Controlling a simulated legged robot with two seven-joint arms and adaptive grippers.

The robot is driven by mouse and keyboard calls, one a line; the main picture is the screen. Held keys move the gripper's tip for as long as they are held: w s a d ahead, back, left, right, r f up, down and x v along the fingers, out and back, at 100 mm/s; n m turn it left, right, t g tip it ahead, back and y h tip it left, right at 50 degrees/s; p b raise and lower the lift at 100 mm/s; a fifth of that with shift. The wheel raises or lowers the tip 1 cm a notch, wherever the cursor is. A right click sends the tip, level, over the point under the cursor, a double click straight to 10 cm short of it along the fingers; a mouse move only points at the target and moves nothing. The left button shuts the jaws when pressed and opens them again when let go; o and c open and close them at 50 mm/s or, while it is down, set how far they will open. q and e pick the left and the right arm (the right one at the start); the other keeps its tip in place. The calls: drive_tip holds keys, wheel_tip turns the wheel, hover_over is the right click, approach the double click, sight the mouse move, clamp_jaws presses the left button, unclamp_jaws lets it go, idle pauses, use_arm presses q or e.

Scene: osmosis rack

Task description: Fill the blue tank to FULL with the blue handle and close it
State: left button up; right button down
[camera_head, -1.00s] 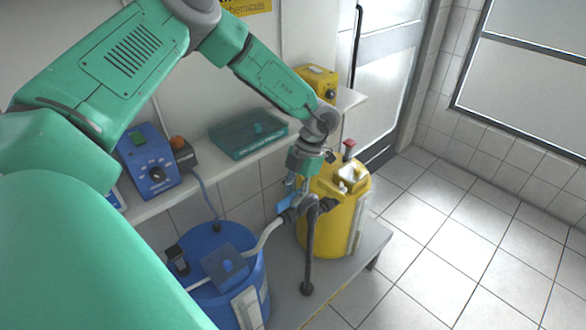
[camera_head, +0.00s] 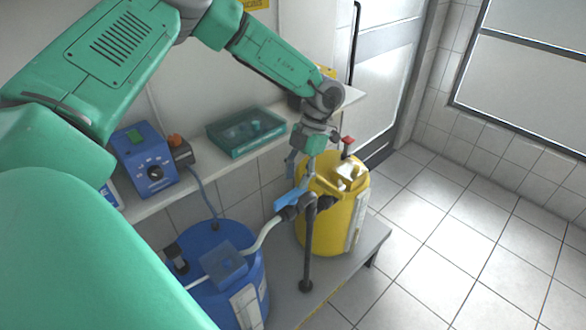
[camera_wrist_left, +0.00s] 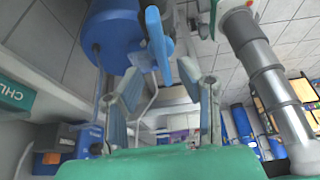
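The blue tank (camera_head: 255,291) stands at the lower middle of the head view, partly hidden by my green arm; its blue body also shows at the top of the left wrist view (camera_wrist_left: 112,35). The blue handle (camera_head: 289,198) sits on the dark pipe fitting between the blue and yellow tanks. In the left wrist view, the handle (camera_wrist_left: 156,38) lies beyond the fingertips. My left gripper (camera_head: 301,173) is just above the handle, with its fingers (camera_wrist_left: 160,80) spread and nothing between them. I cannot tell whether a fingertip touches the handle. My right gripper is out of view.
A yellow tank (camera_head: 328,225) stands behind the grey upright pipe (camera_head: 309,248), close to my gripper. A wall shelf holds a blue control box (camera_head: 146,163) and a teal tray (camera_head: 245,136). The tiled floor (camera_head: 465,235) to the right is clear.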

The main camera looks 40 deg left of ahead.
use_arm(q)
drive_tip(key=v, duration=0.7)
drive_tip(key=shift+w, duration=0.15)
